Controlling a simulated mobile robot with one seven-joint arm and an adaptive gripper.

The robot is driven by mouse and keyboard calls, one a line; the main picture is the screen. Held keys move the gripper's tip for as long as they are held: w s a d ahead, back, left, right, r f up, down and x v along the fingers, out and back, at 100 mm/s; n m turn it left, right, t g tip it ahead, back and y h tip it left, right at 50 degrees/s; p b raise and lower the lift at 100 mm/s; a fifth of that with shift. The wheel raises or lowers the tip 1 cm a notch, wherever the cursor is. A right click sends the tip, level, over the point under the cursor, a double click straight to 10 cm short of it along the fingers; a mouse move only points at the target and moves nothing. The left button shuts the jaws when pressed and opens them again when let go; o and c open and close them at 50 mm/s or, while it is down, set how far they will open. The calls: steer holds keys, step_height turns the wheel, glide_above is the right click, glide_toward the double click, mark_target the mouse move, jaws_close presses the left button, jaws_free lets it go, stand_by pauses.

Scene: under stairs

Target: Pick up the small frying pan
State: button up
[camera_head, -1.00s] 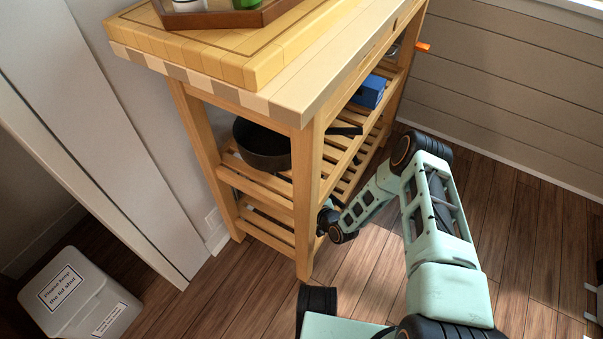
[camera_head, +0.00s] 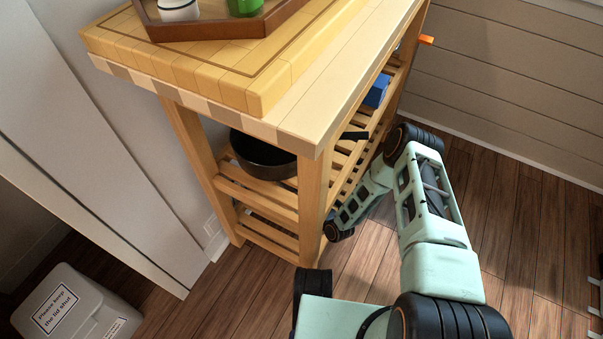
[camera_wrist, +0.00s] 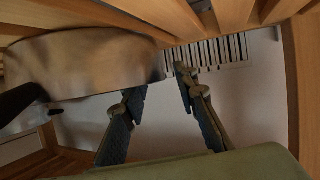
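The small frying pan (camera_head: 262,158) is dark and round and sits on the slatted shelf under the wooden cart's top. A black handle (camera_head: 355,135) shows past the cart's front leg, pointing right. In the wrist view a large rounded pan side (camera_wrist: 85,65) fills the upper left, close to the slats, with a dark bar at its left. My gripper (camera_wrist: 158,84) is open, its two fingers apart with nothing between them. It is beside the pan's rounded side, with no clear contact. In the head view my gripper is hidden behind the cart's leg.
The wooden cart (camera_head: 222,108) has legs and slats close around my arm. A tray (camera_head: 210,28) with a white and a green item stands on top. A blue object (camera_head: 376,91) lies farther along the shelf. A lidded bin (camera_head: 75,305) stands lower left. Floor at right is clear.

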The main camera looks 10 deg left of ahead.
steer(key=shift+w+a, duration=0.1)
steer(key=shift+c, duration=0.5)
jaws_close()
steer(key=shift+f, duration=0.1)
steer(key=shift+r, duration=0.25)
